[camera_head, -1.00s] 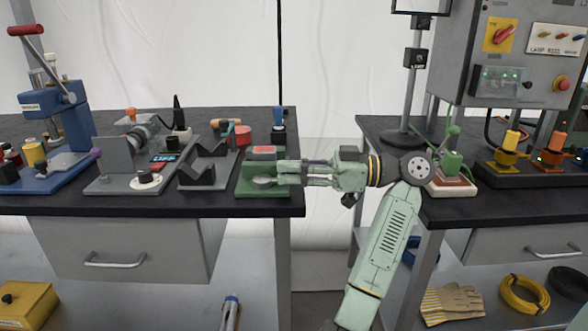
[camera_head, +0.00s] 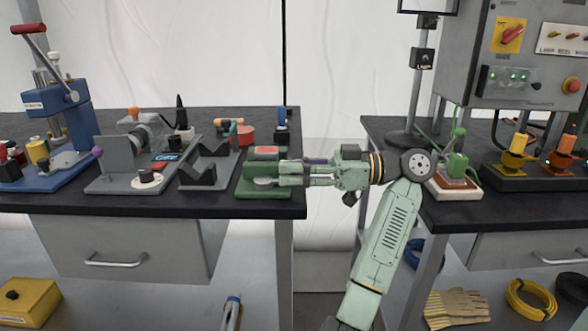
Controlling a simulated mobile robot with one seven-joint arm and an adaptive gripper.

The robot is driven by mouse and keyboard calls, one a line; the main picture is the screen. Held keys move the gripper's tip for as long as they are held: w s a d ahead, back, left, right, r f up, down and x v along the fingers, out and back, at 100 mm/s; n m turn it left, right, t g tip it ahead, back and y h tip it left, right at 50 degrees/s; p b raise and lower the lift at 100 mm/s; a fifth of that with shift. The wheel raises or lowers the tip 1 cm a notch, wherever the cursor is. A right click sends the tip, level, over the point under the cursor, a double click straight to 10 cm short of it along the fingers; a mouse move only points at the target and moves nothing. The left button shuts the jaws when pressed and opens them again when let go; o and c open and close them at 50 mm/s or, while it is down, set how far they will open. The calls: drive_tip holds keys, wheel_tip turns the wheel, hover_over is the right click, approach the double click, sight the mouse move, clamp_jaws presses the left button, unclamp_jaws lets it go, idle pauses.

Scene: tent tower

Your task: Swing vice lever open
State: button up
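A green block-like fixture (camera_head: 252,188) with a red top and a silver part in front sits at the right end of the left bench; it may be the vice. My gripper (camera_head: 282,173) comes in level from the right, with its fingertips at the fixture's right side. Whether they touch it, and how far apart they are, I cannot tell. A grey fixture (camera_head: 118,160) with an upright plate and a purple knob stands further left.
V-shaped grey blocks (camera_head: 208,172) stand left of the green fixture. A blue-handled tool (camera_head: 281,125) stands behind it. A blue press (camera_head: 60,115) is far left. A gap separates the left bench (camera_head: 235,205) from the right bench (camera_head: 490,205).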

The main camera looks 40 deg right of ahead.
drive_tip(key=shift+o, duration=1.1)
